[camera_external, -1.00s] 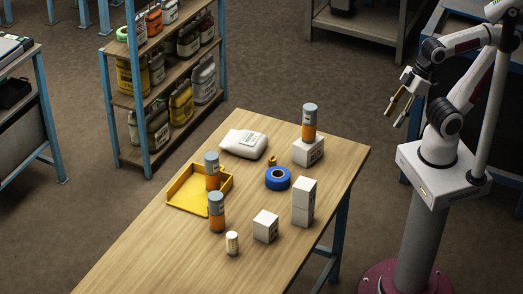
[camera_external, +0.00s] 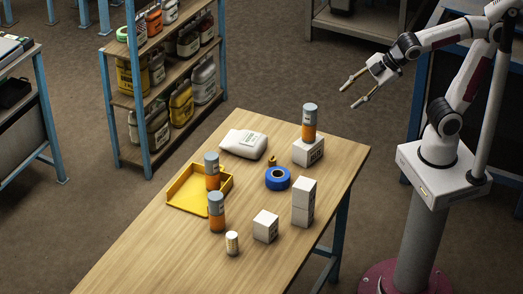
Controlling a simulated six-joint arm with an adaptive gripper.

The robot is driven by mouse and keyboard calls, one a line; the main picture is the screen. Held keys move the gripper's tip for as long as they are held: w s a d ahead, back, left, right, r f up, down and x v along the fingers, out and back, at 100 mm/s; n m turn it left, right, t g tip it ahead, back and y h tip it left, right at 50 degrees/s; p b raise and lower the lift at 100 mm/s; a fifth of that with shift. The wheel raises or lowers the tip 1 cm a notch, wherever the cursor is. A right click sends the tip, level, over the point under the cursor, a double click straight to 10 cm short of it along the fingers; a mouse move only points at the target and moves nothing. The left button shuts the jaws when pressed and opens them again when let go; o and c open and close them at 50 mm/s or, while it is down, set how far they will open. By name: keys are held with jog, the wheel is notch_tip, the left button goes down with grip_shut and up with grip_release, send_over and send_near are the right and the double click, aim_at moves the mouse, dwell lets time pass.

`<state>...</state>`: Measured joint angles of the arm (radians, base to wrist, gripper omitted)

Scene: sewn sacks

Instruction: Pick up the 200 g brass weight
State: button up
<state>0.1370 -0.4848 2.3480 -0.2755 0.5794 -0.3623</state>
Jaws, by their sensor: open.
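A small brass-coloured piece (camera_external: 272,161), which looks like the brass weight, stands on the wooden table (camera_external: 150,240) just behind a blue tape roll (camera_external: 278,179). Its marking is too small to read, and the roll may hide its lower edge. My gripper (camera_external: 347,98) is open and empty. It is in the air beyond the table's far right edge, above and to the right of the weight and well apart from it. Its fingers point left and down.
A white sack (camera_external: 243,144) lies left of the weight. An orange-grey cylinder (camera_external: 309,122) stands on a white box (camera_external: 308,152) between gripper and weight. Stacked white boxes (camera_external: 304,202) stand at right. A yellow tray (camera_external: 187,205) holds another cylinder (camera_external: 212,171). The table's near left is clear.

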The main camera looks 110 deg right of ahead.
jog(key=w+d+r+n+t+h, duration=0.25)
jog(key=w+d+n, duration=0.85)
jog(key=w, duration=0.7)
jog(key=w+d+f+n+t+y, duration=0.3)
jog(key=w+d+f+n, duration=0.2)
jog(key=w+d+n, duration=0.4)
jog(key=n+g+y, duration=0.4)
jog(key=n+y, duration=0.8)
jog(key=n, duration=0.8)
send_near(272, 161)
jog(key=shift+w+a+f, duration=0.35)
jog(key=shift+w+f, duration=0.05)
jog(key=shift+f, duration=0.1)
jog(key=shift+x, duration=1.3)
